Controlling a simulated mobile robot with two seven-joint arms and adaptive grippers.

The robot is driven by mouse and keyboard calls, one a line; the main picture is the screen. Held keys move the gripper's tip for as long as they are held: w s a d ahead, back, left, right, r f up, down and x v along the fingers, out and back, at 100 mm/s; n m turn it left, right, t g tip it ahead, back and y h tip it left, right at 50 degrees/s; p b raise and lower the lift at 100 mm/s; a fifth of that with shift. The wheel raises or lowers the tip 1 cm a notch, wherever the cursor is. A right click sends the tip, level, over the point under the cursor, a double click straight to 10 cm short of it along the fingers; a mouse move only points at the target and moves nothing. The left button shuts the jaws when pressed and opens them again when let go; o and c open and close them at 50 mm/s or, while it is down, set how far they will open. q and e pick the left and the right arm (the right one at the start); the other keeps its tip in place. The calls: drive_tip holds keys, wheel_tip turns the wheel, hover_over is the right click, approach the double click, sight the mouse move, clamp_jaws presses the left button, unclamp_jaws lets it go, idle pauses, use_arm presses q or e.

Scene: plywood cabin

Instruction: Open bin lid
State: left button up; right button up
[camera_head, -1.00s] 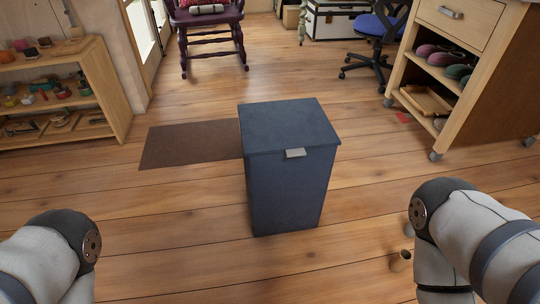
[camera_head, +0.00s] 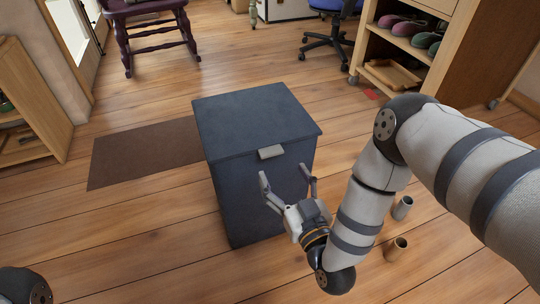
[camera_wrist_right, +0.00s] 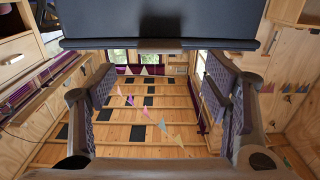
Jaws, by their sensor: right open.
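A dark blue-grey bin (camera_head: 256,125) stands on the wood floor in the middle of the head view, its lid (camera_head: 250,118) shut. A small grey handle tab (camera_head: 271,152) sits at the lid's front edge. My right gripper (camera_head: 286,172) is open and empty in front of the bin, just below the tab and apart from it. In the right wrist view, the tab (camera_wrist_right: 160,45) shows at the top on the dark bin, beyond and between the spread fingers. My left gripper is out of view.
A brown mat (camera_head: 145,152) lies left of the bin. A wooden shelf (camera_head: 30,115) stands at the left, and a cabinet (camera_head: 425,45) at the back right. Two small cups (camera_head: 402,208) (camera_head: 396,249) stand on the floor near my right arm.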

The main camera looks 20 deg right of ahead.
sight(273, 155)
drive_tip(key=w+b, duration=0.1)
drive_tip(key=w, duration=0.6)
drive_tip(key=shift+w+a+b, duration=0.1)
drive_tip(key=shift+w+b, duration=0.2)
drive_tip(key=shift+b, duration=0.05)
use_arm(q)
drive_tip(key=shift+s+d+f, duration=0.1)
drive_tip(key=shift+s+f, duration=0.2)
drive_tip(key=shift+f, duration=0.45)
